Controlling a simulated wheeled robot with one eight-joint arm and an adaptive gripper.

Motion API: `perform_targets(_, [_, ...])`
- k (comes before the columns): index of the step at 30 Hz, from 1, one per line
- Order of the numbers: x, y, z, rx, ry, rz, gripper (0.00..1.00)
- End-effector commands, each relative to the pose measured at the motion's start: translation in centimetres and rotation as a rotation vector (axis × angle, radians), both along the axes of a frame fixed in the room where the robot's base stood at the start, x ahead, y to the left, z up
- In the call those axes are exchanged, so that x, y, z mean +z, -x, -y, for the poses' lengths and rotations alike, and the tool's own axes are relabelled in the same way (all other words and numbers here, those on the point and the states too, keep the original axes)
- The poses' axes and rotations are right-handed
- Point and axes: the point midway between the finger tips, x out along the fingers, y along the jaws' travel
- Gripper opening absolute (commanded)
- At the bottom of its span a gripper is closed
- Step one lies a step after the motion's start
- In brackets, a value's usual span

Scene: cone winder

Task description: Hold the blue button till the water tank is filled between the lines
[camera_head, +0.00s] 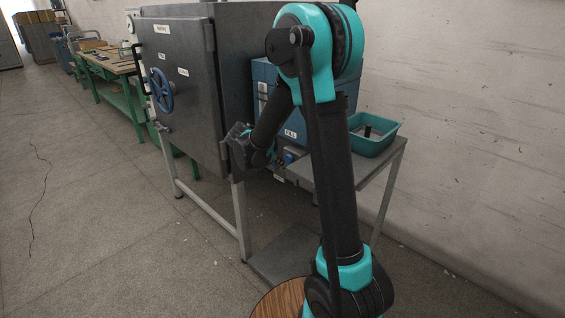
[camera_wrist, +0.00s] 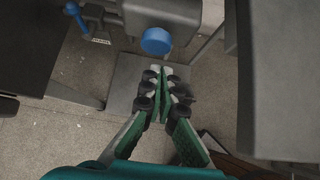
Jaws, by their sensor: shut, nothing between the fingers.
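The blue button (camera_wrist: 156,41) is a round disc on the front of a grey housing in the wrist view. In the head view a small blue part (camera_head: 289,158), likely this button, shows beside my forearm under a FILL label (camera_head: 291,133). My gripper (camera_wrist: 162,72) is shut and empty, its tips just below the button in the wrist picture; they look apart from it.
A grey cabinet (camera_head: 180,75) with a blue handwheel (camera_head: 161,90) stands left of my gripper. A blue-knobbed lever (camera_wrist: 72,9) shows at the wrist view's upper left. A teal tray (camera_head: 372,143) sits on the metal side table (camera_head: 384,160). The floor at left is mostly clear.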

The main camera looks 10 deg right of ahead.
Motion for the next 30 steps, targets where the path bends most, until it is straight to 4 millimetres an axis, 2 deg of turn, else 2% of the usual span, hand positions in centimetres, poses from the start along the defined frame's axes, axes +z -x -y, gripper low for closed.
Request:
perform_targets(6, [3.5, 2.2, -3.0, 0.004, -0.001, -0.001, 0.0])
perform_targets(13, [6.1, 3.7, -5.2, 0.004, -0.001, -0.002, 0.0])
perform_targets(19, [7.0, 4.2, -5.9, 0.003, -0.002, -0.001, 0.0])
perform_targets(30, [7.1, 4.3, -6.0, 0.003, -0.002, -0.002, 0.0])
